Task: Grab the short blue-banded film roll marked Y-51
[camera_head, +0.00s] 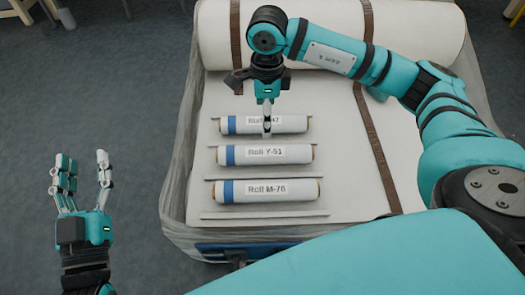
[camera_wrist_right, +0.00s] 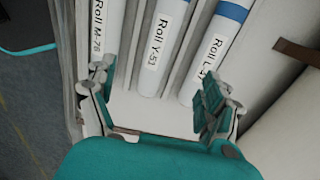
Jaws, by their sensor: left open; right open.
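The Y-51 roll (camera_head: 292,154) is a short white roll with a blue band near its left end. It lies in the middle of three similar rolls; its label also shows in the right wrist view (camera_wrist_right: 155,50). My right gripper (camera_head: 267,118) is open and points down at the far roll in the head view, hiding part of that roll's label. In the right wrist view the fingers (camera_wrist_right: 150,92) stand apart, with the Y-51 roll in the picture between them. My left gripper (camera_head: 82,160) is open and empty, left of the bed and over the floor.
The far roll (camera_head: 296,124), ending in 47, and the M-76 roll (camera_head: 300,190) lie parallel on either side, with thin ledges (camera_head: 225,179) between. They rest on a large pale wrapped bed (camera_head: 350,185) with brown straps (camera_head: 378,150). A big white roll (camera_head: 415,35) lies behind.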

